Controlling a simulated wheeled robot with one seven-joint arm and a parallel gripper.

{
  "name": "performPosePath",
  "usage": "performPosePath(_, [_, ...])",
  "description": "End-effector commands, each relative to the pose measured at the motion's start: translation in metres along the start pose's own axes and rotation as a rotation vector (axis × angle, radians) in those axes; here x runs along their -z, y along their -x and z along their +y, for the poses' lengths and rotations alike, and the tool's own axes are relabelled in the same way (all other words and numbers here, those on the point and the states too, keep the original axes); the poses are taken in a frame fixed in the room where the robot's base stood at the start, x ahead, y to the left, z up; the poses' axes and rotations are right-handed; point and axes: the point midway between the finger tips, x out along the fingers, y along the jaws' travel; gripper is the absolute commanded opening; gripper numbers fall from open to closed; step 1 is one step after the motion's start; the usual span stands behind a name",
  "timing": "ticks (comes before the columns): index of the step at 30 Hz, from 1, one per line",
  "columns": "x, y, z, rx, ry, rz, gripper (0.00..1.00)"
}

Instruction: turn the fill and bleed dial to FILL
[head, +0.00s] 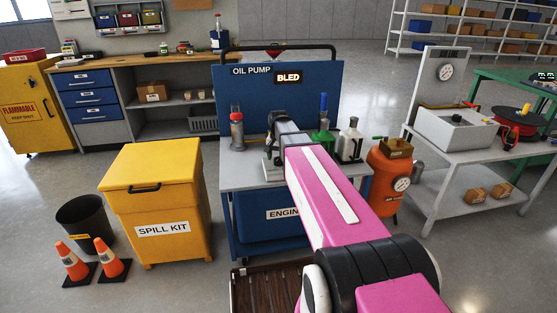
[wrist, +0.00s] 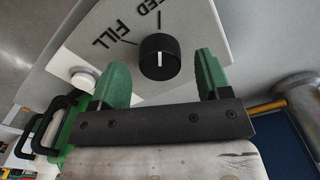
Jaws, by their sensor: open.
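The black round dial (wrist: 159,57) sits on a pale panel (wrist: 205,25) in the wrist view. Its white mark runs roughly up and down in the picture, not along the tick at the FILL label (wrist: 111,35). A second label at the top edge is cut off and reads "EED". My gripper (wrist: 162,64) is open, with one green finger on each side of the dial and visible gaps to it. In the head view my arm reaches to the oil pump cart (head: 227,178) and hides the dial.
A white round knob (wrist: 85,78) is beside my left finger in the wrist view. A yellow spill kit bin (head: 155,200) and an orange tank (head: 388,180) flank the cart.

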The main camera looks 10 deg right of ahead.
Motion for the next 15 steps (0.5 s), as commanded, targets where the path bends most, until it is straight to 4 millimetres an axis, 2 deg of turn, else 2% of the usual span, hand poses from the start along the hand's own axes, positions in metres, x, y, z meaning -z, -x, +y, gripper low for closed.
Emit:
performPosePath(6, [0.0002, -0.0120, 0.0000, 0.000, 0.000, 0.001, 0.71])
performPosePath(14, [0.0001, -0.0130, 0.0000, 0.000, 0.000, 0.001, 0.71])
performPosePath(15, [0.0001, -0.0129, 0.0000, 0.000, 0.000, 0.001, 0.67])
